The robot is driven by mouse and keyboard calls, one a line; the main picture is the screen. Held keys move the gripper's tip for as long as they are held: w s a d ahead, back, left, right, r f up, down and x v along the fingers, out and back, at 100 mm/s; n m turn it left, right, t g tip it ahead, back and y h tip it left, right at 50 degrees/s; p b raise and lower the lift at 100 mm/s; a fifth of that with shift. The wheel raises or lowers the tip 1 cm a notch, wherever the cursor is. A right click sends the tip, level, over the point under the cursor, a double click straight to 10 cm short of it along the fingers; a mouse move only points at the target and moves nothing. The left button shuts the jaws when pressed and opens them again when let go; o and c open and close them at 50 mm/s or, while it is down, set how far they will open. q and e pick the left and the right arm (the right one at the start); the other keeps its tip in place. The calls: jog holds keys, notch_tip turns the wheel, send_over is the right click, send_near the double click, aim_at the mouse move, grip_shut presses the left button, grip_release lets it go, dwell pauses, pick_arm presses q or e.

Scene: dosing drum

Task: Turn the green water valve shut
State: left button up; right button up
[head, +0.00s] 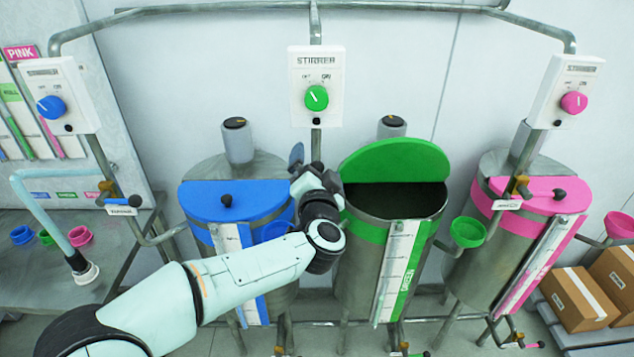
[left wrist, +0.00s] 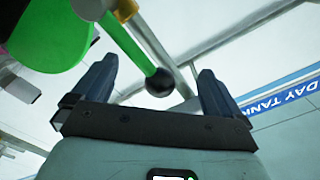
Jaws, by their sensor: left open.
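The green drum (head: 365,260) stands in the middle with its green lid (head: 395,160) raised. Its water valve is hidden in the head view behind my left gripper (head: 305,172), which is at the drum's upper left side. In the left wrist view, a green lever with a black ball end (left wrist: 160,82) reaches in from the top. It looks like the valve's handle. The ball shows between the two spread fingers of my left gripper (left wrist: 156,75). The fingers are open, and I cannot tell whether either touches the lever. My right gripper is out of view.
The blue drum (head: 205,212) is close on the left and the pink drum (head: 472,245) on the right. A green funnel (head: 468,232) sits between green and pink. Stirrer boxes, one with a green knob (head: 316,98), and pipes line the wall. Cartons (head: 580,298) lie at right.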

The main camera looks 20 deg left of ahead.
pick_arm(q)
jog(key=shift+d+f, duration=0.1)
jog(key=shift+w+d+f, duration=0.15)
jog(key=shift+d+f, duration=0.15)
jog(key=shift+d, duration=0.05)
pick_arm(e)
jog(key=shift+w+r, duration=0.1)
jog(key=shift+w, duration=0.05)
